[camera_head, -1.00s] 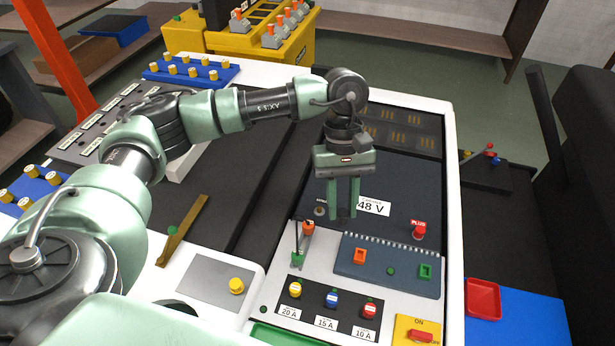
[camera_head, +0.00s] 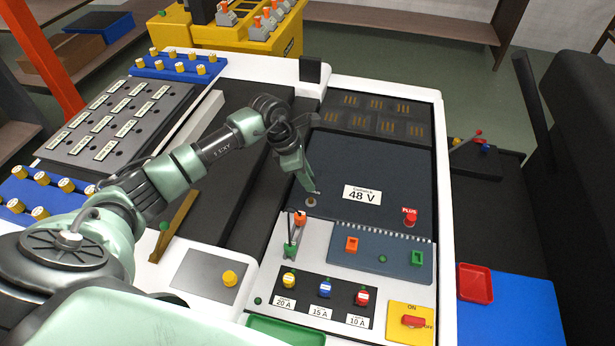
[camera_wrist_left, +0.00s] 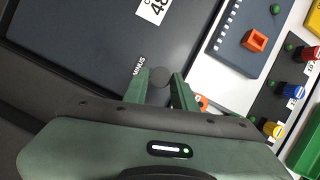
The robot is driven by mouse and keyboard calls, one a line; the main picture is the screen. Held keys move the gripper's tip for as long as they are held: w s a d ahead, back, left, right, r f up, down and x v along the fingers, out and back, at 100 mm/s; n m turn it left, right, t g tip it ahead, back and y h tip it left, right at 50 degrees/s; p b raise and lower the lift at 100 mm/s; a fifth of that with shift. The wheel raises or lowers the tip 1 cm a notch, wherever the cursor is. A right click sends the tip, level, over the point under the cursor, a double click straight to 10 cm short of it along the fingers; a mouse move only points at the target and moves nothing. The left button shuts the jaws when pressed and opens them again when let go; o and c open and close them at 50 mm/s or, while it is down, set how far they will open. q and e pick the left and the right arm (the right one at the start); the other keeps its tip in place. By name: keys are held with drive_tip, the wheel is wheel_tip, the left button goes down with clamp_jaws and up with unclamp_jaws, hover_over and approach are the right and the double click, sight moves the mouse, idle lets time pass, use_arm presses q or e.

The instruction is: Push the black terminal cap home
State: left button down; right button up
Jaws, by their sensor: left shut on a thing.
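The black terminal cap (camera_wrist_left: 160,77) shows as a dark round disc between the fingertips of my left gripper (camera_wrist_left: 162,88) in the left wrist view, beside the MINUS label. In the head view my left gripper (camera_head: 309,187) points down at the MINUS terminal (camera_head: 311,202), on the left front part of the dark 48 V battery panel (camera_head: 380,165). The fingers are shut on the cap; they hide most of it in the head view. How far the cap sits on the terminal cannot be told. My right gripper is not in view.
The red PLUS cap (camera_head: 411,218) stands to the right. In front are an orange-topped lever (camera_head: 299,219), a grey-blue board (camera_head: 382,256), several coloured fuses (camera_head: 325,289) and a red switch (camera_head: 413,322). A black block (camera_head: 311,70) stands on the back rim.

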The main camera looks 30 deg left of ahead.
sight(310, 199)
use_arm(q)
drive_tip(key=shift+f+n+b, duration=0.3)
drive_tip(key=shift+f+b, duration=0.45)
wheel_tip(310, 199, down, 3)
drive_tip(key=b, duration=0.2)
drive_tip(key=shift+b, duration=0.35)
drive_tip(key=shift+f+b, duration=0.15)
drive_tip(key=shift+b, duration=0.25)
drive_tip(key=shift+f+b, duration=0.95)
drive_tip(key=shift+f, duration=0.2)
